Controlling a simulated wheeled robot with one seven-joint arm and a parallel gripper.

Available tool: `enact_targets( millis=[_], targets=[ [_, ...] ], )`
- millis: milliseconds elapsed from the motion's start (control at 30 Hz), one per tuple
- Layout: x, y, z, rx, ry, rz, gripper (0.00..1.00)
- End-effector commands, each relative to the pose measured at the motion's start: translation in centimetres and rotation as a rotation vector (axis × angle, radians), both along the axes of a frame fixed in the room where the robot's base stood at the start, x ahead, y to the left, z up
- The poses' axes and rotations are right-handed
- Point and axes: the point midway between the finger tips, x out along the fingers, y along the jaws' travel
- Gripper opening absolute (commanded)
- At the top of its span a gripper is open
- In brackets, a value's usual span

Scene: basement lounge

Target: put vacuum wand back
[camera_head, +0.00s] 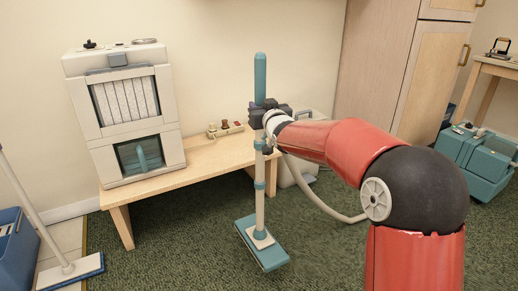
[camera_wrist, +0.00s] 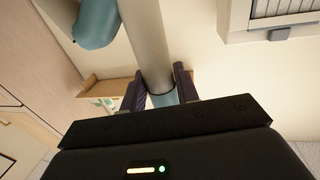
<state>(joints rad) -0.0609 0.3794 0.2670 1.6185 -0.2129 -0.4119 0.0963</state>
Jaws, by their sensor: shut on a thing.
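The vacuum wand (camera_head: 260,205) is a pale tube with a teal grip at the top, teal bands and a flat teal floor head (camera_head: 262,245). It stands nearly upright in front of the bench, with the head at or close to the green carpet; I cannot tell if it touches. My gripper (camera_head: 265,115) is shut on the tube just below the teal grip. In the wrist view the tube (camera_wrist: 146,40) runs between the two dark fingers of my gripper (camera_wrist: 160,82). A pale canister (camera_head: 312,160) with a hose is partly hidden behind my arm.
A wooden bench (camera_head: 205,158) bears a cream appliance (camera_head: 122,110) and a small rack (camera_head: 225,130). A blue bin (camera_head: 15,250) and a blue-headed mop (camera_head: 70,270) are at left. A teal case (camera_head: 475,155) is at right beside a wooden cabinet (camera_head: 390,75). Carpet around the floor head is clear.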

Motion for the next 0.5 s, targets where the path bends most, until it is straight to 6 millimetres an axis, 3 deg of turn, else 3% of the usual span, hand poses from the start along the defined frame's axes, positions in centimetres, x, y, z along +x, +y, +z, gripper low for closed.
enact_targets(
  millis=[200,500],
  targets=[
    [0.0,0.1,-4.1,0.002,-0.005,0.001,0.0],
    [0.0,0.1,-6.3,0.002,-0.007,0.001,0.0]
  ],
)
